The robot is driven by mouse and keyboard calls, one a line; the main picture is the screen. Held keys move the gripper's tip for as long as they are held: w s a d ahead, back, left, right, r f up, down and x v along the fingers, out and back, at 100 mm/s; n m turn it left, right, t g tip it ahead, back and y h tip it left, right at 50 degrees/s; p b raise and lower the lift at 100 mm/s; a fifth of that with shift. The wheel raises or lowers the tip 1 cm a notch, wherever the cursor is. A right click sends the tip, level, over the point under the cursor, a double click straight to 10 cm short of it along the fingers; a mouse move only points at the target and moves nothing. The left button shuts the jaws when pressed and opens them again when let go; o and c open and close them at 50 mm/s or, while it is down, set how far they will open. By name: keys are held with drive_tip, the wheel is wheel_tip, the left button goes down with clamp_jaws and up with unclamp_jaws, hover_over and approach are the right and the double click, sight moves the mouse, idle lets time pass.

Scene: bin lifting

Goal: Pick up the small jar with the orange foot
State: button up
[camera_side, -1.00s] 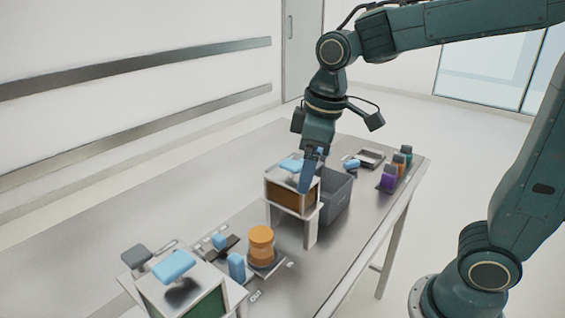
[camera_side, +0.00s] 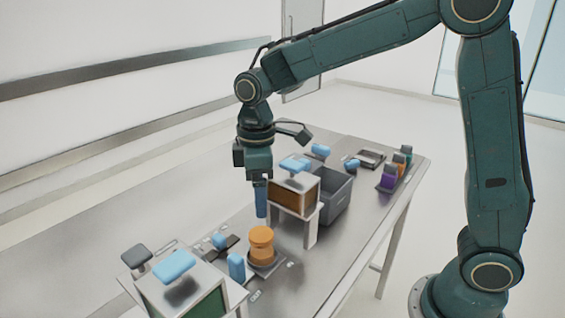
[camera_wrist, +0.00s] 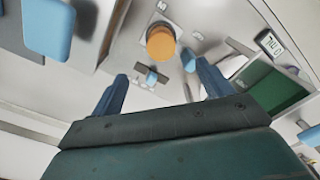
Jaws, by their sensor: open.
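An orange round stacked object (camera_side: 261,243), like a jar, stands upright on a dark square pad (camera_side: 268,268). In the wrist view its orange top (camera_wrist: 161,43) shows ahead of the fingers. I cannot tell whether it has a separate orange foot. My gripper (camera_side: 261,214) points down, with its blue fingertips above and seemingly behind the orange object, apart from it. In the wrist view my gripper (camera_wrist: 158,80) is open, with nothing between its fingers. Small coloured items (camera_side: 388,178) stand in a row at the far right; their feet are too small to make out.
A brown-sided stand (camera_side: 294,197) with a light-blue handle and a grey bin (camera_side: 335,198) stand right of my gripper. A green-sided box (camera_side: 204,303) with a blue handle is at front left. A blue block (camera_side: 236,267) stands close beside the orange object. The table's back left is clear.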

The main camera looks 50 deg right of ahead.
sight(261, 234)
drive_tip(key=shift+f, duration=4.2)
drive_tip(key=shift+f, duration=0.1)
drive_tip(key=shift+a+f, duration=0.15)
drive_tip(key=shift+f, duration=2.35)
drive_tip(key=shift+c, duration=0.2)
drive_tip(key=c, duration=1.1)
